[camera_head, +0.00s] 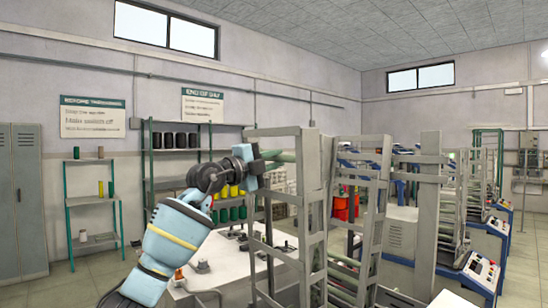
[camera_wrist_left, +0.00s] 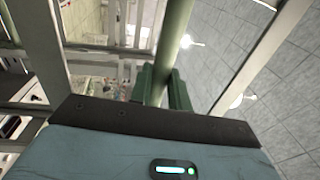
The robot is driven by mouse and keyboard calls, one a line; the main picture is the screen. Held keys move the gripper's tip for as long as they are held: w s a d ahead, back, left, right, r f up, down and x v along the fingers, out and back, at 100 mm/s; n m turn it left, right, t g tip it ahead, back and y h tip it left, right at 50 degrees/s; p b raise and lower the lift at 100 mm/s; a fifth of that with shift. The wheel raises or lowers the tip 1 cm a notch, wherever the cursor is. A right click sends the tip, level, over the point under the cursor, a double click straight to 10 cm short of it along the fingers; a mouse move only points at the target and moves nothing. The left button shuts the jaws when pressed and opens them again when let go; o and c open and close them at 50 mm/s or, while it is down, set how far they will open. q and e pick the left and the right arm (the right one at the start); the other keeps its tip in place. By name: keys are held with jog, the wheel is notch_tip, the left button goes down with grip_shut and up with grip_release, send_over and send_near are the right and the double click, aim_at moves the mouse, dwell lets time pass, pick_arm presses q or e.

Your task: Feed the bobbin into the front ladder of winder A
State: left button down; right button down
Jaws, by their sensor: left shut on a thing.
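My left gripper (camera_head: 262,164) is raised at the near grey ladder frame (camera_head: 312,190), in the middle of the head view. It is shut on a green rod-like bobbin (camera_head: 284,157), which points right, in among the frame's uprights. In the left wrist view the bobbin (camera_wrist_left: 176,35) runs up and away from between the dark green jaws (camera_wrist_left: 165,88), with grey frame bars on both sides. I cannot tell whether the bobbin touches a rung. My right gripper is in neither view.
A second grey ladder frame (camera_head: 372,215) stands just right of the first. A white table (camera_head: 205,278) lies below my left arm. Shelves with dark, yellow and green spools stand behind. Blue-trimmed machines (camera_head: 478,272) line the right side.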

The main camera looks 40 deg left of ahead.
pick_arm(q)
jog(key=shift+w+f, duration=0.15)
jog(key=shift+f, duration=2.45)
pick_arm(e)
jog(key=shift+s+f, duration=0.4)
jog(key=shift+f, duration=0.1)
pick_arm(q)
notch_tip(320, 180, down, 4)
jog(key=shift+w+f+b, duration=0.1)
jog(key=shift+f+b, duration=0.05)
jog(key=shift+b, duration=0.3)
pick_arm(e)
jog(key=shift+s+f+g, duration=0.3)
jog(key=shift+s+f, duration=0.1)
pick_arm(q)
jog(key=c, duration=0.9)
grip_release()
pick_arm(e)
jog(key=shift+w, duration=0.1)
